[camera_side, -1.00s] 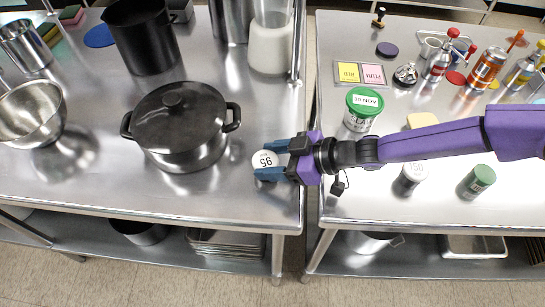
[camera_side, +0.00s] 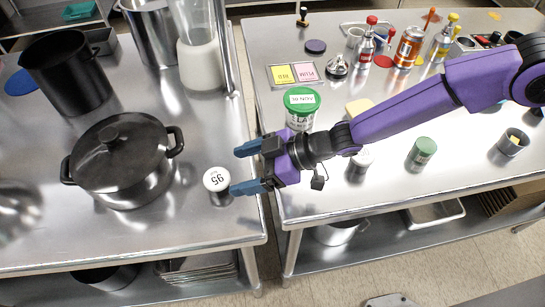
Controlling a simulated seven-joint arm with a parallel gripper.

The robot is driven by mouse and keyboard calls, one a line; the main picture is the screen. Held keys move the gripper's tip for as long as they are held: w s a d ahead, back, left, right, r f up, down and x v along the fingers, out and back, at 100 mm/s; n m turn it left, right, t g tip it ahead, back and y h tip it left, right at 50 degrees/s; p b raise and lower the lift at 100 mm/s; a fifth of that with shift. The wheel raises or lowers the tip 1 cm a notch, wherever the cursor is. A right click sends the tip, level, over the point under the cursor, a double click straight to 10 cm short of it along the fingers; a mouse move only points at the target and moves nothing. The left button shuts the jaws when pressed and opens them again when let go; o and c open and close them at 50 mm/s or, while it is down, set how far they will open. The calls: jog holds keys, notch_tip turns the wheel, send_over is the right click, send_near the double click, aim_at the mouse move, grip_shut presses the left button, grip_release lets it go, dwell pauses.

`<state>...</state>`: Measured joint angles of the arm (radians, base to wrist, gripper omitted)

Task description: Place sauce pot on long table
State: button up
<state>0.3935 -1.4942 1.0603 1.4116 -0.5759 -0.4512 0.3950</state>
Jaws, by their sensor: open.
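A small round container with a white lid marked 95 (camera_side: 217,180) stands upright near the front right of the left steel table (camera_side: 150,232). It may be the sauce pot; I cannot tell for sure. My gripper (camera_side: 237,169) is open and empty just to its right, over the table's edge and the gap. The lower blue finger overlaps the container's right edge in view; I cannot tell whether they touch. A large lidded pot with two black handles (camera_side: 122,155) stands to the left on the same table. I cannot tell which table is the long table.
A tall black pot (camera_side: 65,75) and a blender (camera_side: 196,40) stand behind on the left table. The right steel table (camera_side: 300,195) holds a green-lidded tub (camera_side: 301,98), a green-topped can (camera_side: 422,150) and several bottles. A narrow gap separates the tables.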

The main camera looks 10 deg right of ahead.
jog(key=v, duration=0.6)
jog(key=shift+d, duration=0.2)
jog(key=shift+s+r, duration=0.1)
jog(key=s+d+r+m+t+h, duration=0.1)
jog(key=s+d+r+h, duration=0.2)
jog(key=d, duration=0.7)
jog(key=s+d+r+m+h, duration=0.1)
jog(key=d+r+h, duration=0.35)
jog(key=d, duration=0.45)
jog(key=s+d+g+h, duration=0.1)
jog(key=s+d+h, duration=0.1)
jog(key=s+d, duration=0.5)
jog(key=s+d+r+m+g+h, duration=0.1)
jog(key=s+d+g+h, duration=0.1)
jog(key=s+d, duration=0.6)
jog(key=d, duration=0.7)
jog(key=shift+d+r, duration=0.3)
